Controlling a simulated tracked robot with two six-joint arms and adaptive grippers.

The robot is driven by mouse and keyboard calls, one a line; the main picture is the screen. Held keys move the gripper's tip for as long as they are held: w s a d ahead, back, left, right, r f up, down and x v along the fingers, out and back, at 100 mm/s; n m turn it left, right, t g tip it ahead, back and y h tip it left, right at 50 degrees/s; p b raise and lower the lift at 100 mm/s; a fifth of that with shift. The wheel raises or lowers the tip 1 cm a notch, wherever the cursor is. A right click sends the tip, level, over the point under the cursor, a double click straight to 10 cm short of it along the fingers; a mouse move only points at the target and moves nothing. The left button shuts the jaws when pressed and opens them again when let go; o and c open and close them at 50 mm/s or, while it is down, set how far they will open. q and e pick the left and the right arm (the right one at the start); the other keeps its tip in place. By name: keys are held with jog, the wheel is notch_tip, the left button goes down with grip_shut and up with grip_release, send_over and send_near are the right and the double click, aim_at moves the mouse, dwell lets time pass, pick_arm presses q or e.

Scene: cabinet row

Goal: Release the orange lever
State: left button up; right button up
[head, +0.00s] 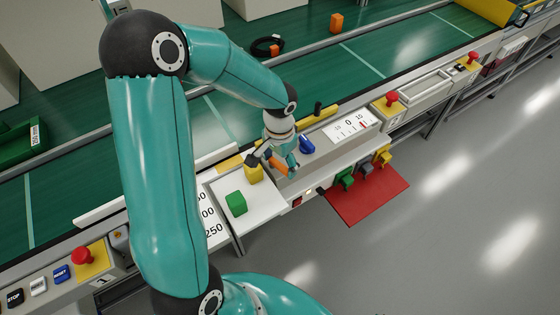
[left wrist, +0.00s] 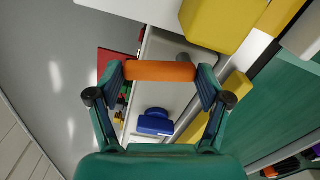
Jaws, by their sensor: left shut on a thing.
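The orange lever (head: 284,168) shows as a short orange bar at the front of the console, partly hidden by my left gripper (head: 277,167) in the head view. In the left wrist view the orange lever (left wrist: 160,71) lies across the picture, between the two fingertips of my left gripper (left wrist: 160,76). The fingers are shut on its two ends. My right gripper is in neither view.
A yellow block (head: 253,173) and a green cube (head: 236,203) stand on a white plate beside the lever. A blue knob (head: 306,144) and a dial panel (head: 350,126) are to the right. A red plate (head: 367,196) juts out in front, over open floor.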

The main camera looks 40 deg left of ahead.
aim_at(279, 165)
pick_arm(q)
jog(key=shift+s+m, duration=0.1)
jog(key=shift+m, duration=0.6)
jog(key=shift+a, duration=0.1)
jog(key=o, duration=1.1)
notch_tip(279, 165, up, 12)
